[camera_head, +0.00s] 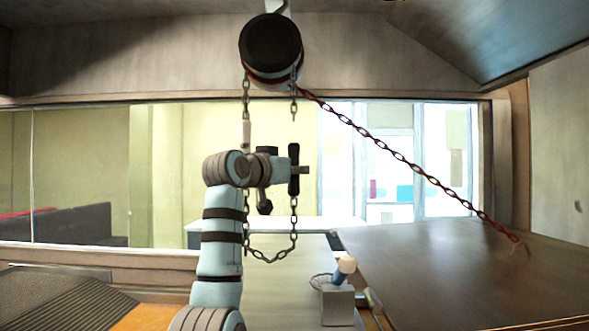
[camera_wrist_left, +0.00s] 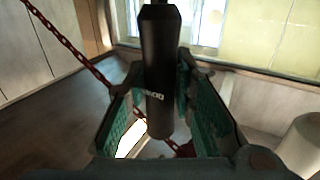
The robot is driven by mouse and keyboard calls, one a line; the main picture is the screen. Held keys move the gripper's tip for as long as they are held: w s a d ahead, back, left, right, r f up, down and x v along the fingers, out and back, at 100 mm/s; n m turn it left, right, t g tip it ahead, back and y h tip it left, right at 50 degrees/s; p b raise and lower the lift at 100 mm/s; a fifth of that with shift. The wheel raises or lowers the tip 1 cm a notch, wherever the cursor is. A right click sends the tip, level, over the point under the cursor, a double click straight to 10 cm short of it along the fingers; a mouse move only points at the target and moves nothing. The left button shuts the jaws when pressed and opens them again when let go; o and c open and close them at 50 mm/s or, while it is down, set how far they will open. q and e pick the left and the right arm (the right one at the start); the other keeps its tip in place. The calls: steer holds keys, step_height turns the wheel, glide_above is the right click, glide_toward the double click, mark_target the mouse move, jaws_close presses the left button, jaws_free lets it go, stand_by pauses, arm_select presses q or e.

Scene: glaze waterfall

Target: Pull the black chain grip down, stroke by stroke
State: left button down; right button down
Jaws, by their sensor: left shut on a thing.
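The black chain grip (camera_head: 294,181) is an upright dark cylinder on the right strand of a hanging loop of chain (camera_head: 271,259). My left gripper (camera_head: 297,169) is shut around it, below the hoist drum (camera_head: 270,47). In the left wrist view the black grip (camera_wrist_left: 159,75) stands between the two green-padded fingers, with its upper part sticking out above them. A pale grip (camera_head: 246,135) hangs on the left strand, a little higher than the black one. My right gripper is not in view.
A red chain (camera_head: 395,154) runs from the drum down to a large brown panel (camera_head: 470,270) at the right. A small grey block (camera_head: 338,305) with a blue-and-white knob stands below the chain loop. A dark ribbed surface (camera_head: 60,300) lies at the lower left.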

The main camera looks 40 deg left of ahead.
mark_target(291, 145)
arm_select(q)
step_height(291, 145, down, 12)
steer(key=b, duration=0.9)
step_height(291, 145, up, 16)
steer(key=p, duration=1.6)
steer(key=shift+r+b, duration=0.4)
steer(key=shift+b, duration=0.15)
steer(key=shift+r, duration=0.35)
